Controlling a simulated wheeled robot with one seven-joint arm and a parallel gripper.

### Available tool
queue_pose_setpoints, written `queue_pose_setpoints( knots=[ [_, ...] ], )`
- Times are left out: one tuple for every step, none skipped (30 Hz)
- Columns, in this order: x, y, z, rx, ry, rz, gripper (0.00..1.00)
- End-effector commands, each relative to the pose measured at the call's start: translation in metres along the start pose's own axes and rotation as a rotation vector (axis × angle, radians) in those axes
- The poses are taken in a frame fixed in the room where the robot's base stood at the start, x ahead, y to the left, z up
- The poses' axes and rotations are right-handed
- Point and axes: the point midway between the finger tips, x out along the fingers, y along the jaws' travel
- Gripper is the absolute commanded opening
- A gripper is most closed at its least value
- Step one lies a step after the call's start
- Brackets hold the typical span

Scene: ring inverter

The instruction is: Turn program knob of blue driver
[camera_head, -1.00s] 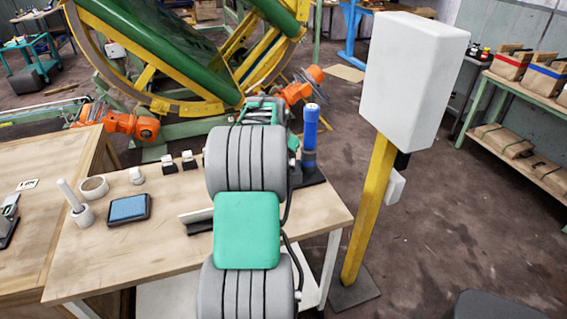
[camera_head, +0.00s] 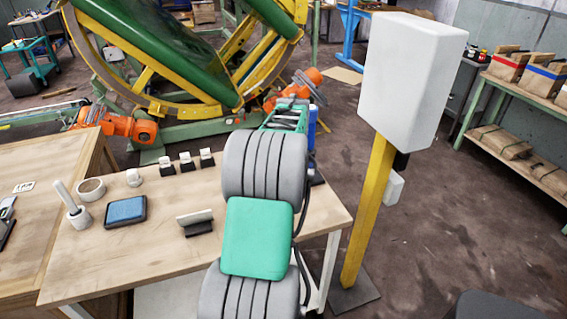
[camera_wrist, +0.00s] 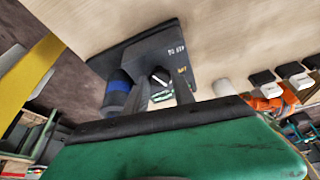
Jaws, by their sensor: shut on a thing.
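The blue driver (camera_head: 313,121) stands at the right end of the workbench, mostly hidden behind my arm in the head view. In the wrist view it shows as a dark base with an upright cylinder that has a blue band (camera_wrist: 119,84). The program knob (camera_wrist: 160,77), dark with a white mark, sits on the base beside the cylinder. My gripper (camera_wrist: 163,86) is at the knob, with a finger on each side, and is shut on it. The fingertips are not visible in the head view.
The workbench (camera_head: 130,262) holds a blue pad (camera_head: 125,211), a tape roll (camera_head: 91,189), a small stand (camera_head: 195,221) and several small black-and-white blocks. A white box (camera_head: 413,80) on a yellow post stands to the right. A large ring frame (camera_head: 160,105) is behind.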

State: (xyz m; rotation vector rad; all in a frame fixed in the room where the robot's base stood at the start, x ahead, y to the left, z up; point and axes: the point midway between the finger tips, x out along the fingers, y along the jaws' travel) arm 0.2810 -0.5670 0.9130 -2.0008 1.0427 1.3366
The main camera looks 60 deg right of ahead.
Motion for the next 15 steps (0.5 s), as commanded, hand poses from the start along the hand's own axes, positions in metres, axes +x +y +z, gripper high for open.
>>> queue_pose_setpoints(
  knots=[
    [0.0003,0.0,0.0004,-0.001,-0.001,-0.001,0.0],
    [0.0003,0.0,0.0004,-0.002,-0.001,-0.001,0.0],
    [0.0003,0.0,0.0004,-0.002,-0.001,-0.001,0.0],
    [0.0003,0.0,0.0004,-0.002,-0.001,-0.001,0.0],
    [0.0003,0.0,0.0004,-0.002,-0.001,-0.001,0.0],
    [0.0003,0.0,0.0004,-0.002,-0.001,-0.001,0.0],
    [0.0003,0.0,0.0004,-0.002,-0.001,-0.001,0.0],
    [0.0002,0.0,0.0004,-0.001,-0.001,-0.001,0.0],
    [0.0002,0.0,0.0004,-0.001,-0.001,-0.001,0.0],
    [0.0002,0.0,0.0004,-0.001,-0.001,-0.001,0.0],
    [0.0002,0.0,0.0004,-0.001,-0.001,-0.001,0.33],
    [0.0002,0.0,0.0004,-0.001,-0.001,-0.001,0.36],
    [0.0002,0.0,0.0004,-0.001,-0.001,-0.001,0.38],
    [0.0002,0.0,0.0004,-0.001,-0.001,-0.001,0.41],
    [0.0002,0.0,0.0003,-0.001,-0.001,-0.001,0.44]
  ],
)
